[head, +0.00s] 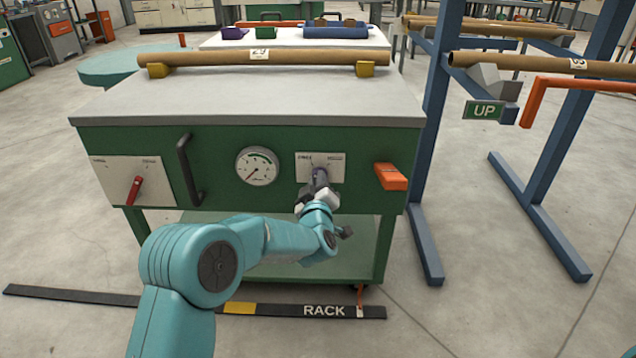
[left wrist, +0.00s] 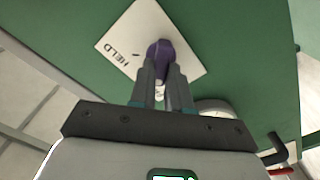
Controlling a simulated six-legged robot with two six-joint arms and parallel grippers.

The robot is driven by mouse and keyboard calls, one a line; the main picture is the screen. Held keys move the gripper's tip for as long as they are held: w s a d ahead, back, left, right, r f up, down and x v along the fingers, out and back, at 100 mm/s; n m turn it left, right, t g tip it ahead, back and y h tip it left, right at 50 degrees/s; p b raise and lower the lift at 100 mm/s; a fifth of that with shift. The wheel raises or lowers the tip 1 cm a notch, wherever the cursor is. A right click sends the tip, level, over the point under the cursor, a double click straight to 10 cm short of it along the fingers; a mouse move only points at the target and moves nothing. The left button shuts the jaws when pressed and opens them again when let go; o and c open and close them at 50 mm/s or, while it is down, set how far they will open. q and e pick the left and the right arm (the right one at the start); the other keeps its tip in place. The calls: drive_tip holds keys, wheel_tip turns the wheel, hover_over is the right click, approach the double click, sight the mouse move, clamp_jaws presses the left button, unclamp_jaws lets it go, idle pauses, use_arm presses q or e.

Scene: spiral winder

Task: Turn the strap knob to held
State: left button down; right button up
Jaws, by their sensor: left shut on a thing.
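The strap knob (left wrist: 159,48) is purple and sits on a white plate (left wrist: 125,35) on the green front of the cart. The word HELD reads at one side of that plate in the left wrist view. In the head view the knob's plate (head: 334,160) is right of the gauge, and the knob is mostly hidden. My left gripper (head: 319,184) is at the knob, and its fingers (left wrist: 163,78) are shut on it in the left wrist view. The fingers hide part of the knob, so I cannot tell where it points. My right gripper is not in view.
A round gauge (head: 257,166), a black handle (head: 189,170) and a red lever (head: 134,189) are on the front left of the knob. An orange block (head: 390,177) sticks out to its right. A brown tube (head: 220,57) lies on top. A blue rack (head: 428,150) stands at right.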

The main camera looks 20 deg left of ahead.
use_arm(q)
drive_tip(key=shift+m, duration=0.3)
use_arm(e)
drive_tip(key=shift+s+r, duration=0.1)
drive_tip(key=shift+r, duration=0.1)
use_arm(q)
drive_tip(key=shift+w+d+m+p, duration=0.15)
drive_tip(key=shift+m+p, duration=1.6)
drive_tip(key=shift+m, duration=2.1)
drive_tip(key=shift+s+d+m+p, duration=0.1)
drive_tip(key=shift+d+m+p, duration=0.15)
drive_tip(key=shift+m+p, duration=2.55)
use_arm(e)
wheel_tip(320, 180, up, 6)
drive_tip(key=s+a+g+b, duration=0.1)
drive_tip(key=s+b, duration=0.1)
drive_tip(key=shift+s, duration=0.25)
use_arm(q)
drive_tip(key=shift+m, duration=1.15)
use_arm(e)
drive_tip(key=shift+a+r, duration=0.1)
use_arm(q)
drive_tip(key=c, duration=1.1)
unclamp_jaws()
